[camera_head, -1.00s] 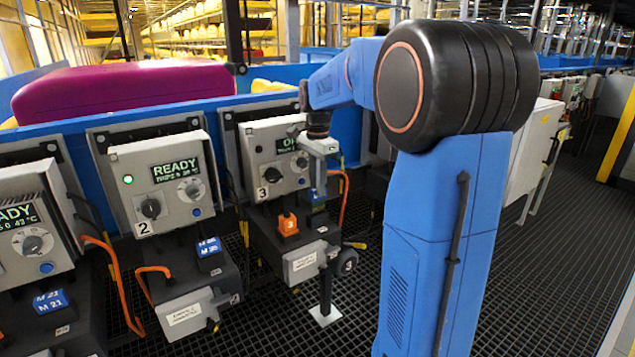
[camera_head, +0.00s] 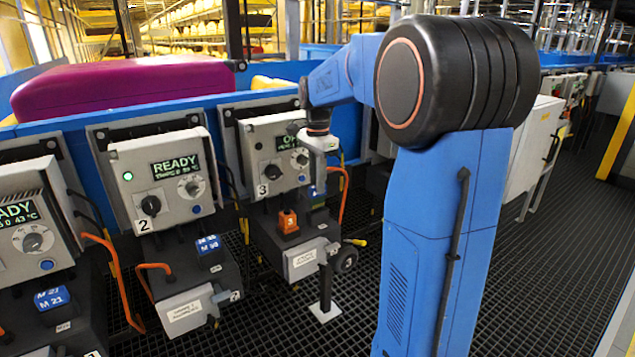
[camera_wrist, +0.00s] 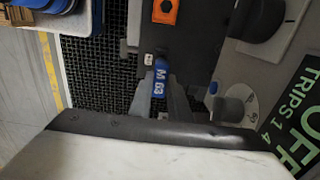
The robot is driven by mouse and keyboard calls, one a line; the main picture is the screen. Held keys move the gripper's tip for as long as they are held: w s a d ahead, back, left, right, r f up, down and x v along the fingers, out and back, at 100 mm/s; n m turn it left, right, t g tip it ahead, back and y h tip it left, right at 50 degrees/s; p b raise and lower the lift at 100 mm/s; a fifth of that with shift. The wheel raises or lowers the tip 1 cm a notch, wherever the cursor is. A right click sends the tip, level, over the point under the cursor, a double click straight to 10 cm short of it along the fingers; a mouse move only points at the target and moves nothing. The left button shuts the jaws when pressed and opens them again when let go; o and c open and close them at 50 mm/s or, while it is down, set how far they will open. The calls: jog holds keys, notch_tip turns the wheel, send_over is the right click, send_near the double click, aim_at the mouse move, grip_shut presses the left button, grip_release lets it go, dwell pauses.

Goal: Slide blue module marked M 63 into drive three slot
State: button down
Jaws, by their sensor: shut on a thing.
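The blue module marked M 63 (camera_wrist: 160,78) is between the fingers of my gripper (camera_wrist: 162,100) in the wrist view, its white lettering facing the camera. In the head view my gripper (camera_head: 318,180) points down at drive three (camera_head: 278,160), the grey box labelled 3 with a screen that reads OFF. The module (camera_head: 313,190) shows small and blue below the gripper, over the right part of the drive's dark lower housing. The housing also shows in the wrist view (camera_wrist: 185,45). The slot itself is hidden, and I cannot tell whether the module touches it.
An orange block marked 3 (camera_head: 288,221) sits on the housing left of the module; it also shows in the wrist view (camera_wrist: 165,10). An orange cable (camera_head: 345,190) hangs at the right. Drive two (camera_head: 165,180) reads READY. Grating floor (camera_head: 420,320) lies around.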

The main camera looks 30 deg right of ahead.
aim_at(318, 196)
jog(key=shift+f, duration=2.6)
dwell(0.3)
jog(key=c, duration=1.6)
grip_release()
notch_tip(318, 196, up, 18)
jog(key=shift+f, duration=0.25)
jog(key=s+a+f+n+t, duration=0.1)
jog(key=s+a+f+n, duration=0.4)
jog(key=s, duration=0.5)
jog(key=s+a+f+n+t, duration=0.2)
jog(key=s+a+f+n, duration=0.3)
jog(key=s, duration=0.5)
jog(key=s+a+f+n+t, duration=0.1)
jog(key=s+a+f+n, duration=0.4)
jog(key=s, duration=0.5)
jog(key=shift+s+a+f+n+t, duration=0.1)
jog(key=shift+a+f+n+t, duration=0.1)
jog(key=shift+f+n, duration=0.6)
jog(key=shift+a+f+n+t, duration=0.2)
jog(key=shift+f+n, duration=0.3)
jog(key=shift+f, duration=0.55)
